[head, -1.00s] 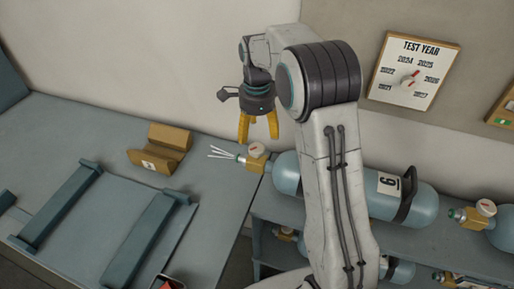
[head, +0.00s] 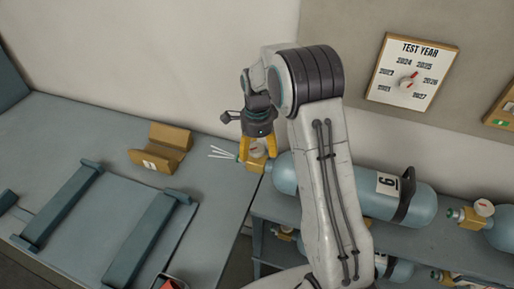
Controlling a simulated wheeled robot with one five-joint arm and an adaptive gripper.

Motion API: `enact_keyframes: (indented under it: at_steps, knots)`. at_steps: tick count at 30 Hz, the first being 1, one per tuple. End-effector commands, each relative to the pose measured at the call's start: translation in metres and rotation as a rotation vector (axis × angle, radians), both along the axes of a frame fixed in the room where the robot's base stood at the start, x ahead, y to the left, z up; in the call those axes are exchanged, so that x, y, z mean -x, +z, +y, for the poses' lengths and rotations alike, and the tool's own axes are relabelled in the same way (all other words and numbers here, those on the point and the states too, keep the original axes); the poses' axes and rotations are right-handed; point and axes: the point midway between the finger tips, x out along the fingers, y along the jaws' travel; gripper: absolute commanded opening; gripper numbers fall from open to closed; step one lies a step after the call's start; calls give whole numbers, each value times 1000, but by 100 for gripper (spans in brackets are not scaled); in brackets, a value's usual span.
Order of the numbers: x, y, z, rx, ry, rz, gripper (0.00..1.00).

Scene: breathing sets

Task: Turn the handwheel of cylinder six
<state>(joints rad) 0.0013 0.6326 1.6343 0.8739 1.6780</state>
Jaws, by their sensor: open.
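Cylinder six (head: 404,205) is a light blue bottle lying on its side on the rack, with a "6" label and a dark strap. My arm hides part of its body. Its brass valve (head: 256,165) points left, with a pale round gauge or knob on top and white lines fanning out at its left end. A small teal part (head: 240,155), perhaps the handwheel, sits at that end, partly hidden. My gripper (head: 258,149) points down with its yellow fingers open, one on each side of the valve in the picture. I cannot tell whether they touch it.
A blue-grey bench (head: 90,125) on the left carries a brown V-shaped cradle (head: 160,153) and two raised bars. Another cylinder's brass valve (head: 474,217) is at right. A test-year dial board (head: 411,72) hangs on the wall. More cylinders lie below.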

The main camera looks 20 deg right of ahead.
Motion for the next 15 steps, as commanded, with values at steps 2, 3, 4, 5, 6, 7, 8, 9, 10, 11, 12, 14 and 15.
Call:
enact_keyframes:
  at_steps: [2, 3, 4, 5, 6, 7, 8, 9, 10, 11, 12, 14, 15]
  knots:
    - [0, 0, 0, 0, 0, 0, 72]
    - [0, 0, 0, 0, 0, 0, 72]
    - [0, 0, 0, 0, 0, 1, 72]
    - [0, 0, 0, 0, 0, 1, 69]
    - [0, 0, 0, 0, 0, 1, 65]
    - [0, 0, 0, 0, 0, 1, 63]
    - [0, 0, 0, 0, 0, 1, 60]
    - [0, 0, 0, 0, 0, 1, 56]
    - [0, 0, 0, 0, 0, 1, 54]
    - [0, 0, 0, 0, 0, 1, 51]
    - [0, 0, 0, 0, 0, 1, 48]
    - [0, 0, 0, 0, 0, 1, 42]
    - [0, 0, 0, 0, 0, 1, 39]
